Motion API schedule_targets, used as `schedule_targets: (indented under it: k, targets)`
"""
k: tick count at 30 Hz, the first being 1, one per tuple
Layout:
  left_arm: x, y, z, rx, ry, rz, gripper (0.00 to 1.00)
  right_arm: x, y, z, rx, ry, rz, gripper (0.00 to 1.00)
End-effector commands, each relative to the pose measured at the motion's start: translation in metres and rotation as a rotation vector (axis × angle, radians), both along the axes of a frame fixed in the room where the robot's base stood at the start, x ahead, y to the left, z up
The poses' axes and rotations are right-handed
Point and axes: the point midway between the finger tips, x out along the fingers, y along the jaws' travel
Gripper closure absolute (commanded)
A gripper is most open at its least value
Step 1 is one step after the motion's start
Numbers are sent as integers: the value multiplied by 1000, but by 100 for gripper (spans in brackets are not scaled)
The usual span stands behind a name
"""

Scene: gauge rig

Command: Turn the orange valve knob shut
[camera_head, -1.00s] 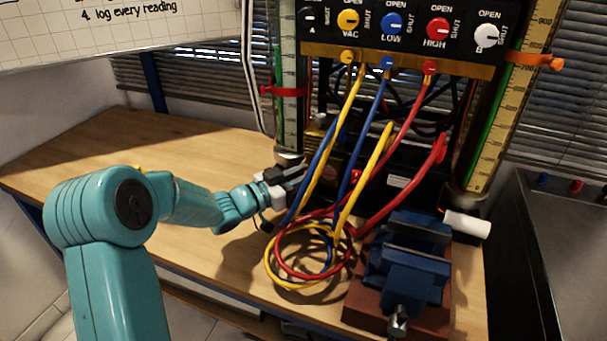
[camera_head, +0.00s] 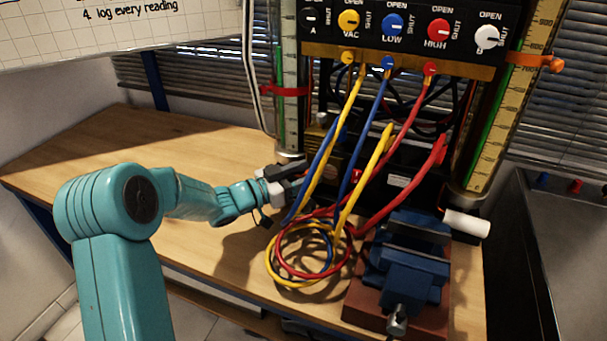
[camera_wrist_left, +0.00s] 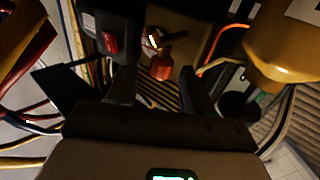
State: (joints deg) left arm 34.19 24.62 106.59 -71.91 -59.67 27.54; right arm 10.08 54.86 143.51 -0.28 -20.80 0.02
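In the left wrist view an orange-red, knob-like piece (camera_wrist_left: 161,66) with a brass fitting above it shows ahead of my left gripper, between the lines of its fingers. It looks like the orange valve knob, but shadow keeps its exact setting hidden. My left gripper (camera_wrist_left: 158,78) has its two dark fingers apart, with nothing seen held between them. In the head view the left gripper (camera_head: 292,178) is low at the left side of the rig, beside the blue and yellow hoses. The orange knob cannot be made out there. My right gripper is not in view.
Yellow, blue and red hoses (camera_head: 297,279) hang from the panel (camera_head: 465,30) and coil on the bench (camera_head: 130,160), close to the gripper. A blue vise (camera_head: 408,270) stands front right. An orange clamp (camera_head: 530,61) holds the right gauge tube. The bench's left is clear.

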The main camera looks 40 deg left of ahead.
Motion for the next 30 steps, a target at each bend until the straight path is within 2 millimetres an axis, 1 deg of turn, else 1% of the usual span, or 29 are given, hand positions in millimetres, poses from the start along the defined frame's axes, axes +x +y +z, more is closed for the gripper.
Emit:
schedule_targets:
  k: [4,7,11,18,21,25,30]
  targets:
    - [-3,2,-1,1,2,2,49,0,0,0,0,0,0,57]
    - [-14,7,-1,0,3,4,49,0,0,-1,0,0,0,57]
    - [-42,19,-1,1,3,6,49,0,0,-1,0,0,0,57]
    - [-102,44,-1,1,2,7,49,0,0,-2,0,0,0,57]
    - [-122,52,-1,1,2,5,49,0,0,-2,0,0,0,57]
    - [-140,60,0,0,1,3,49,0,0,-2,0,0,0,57]
    - [-150,63,0,0,1,0,49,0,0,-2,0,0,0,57]
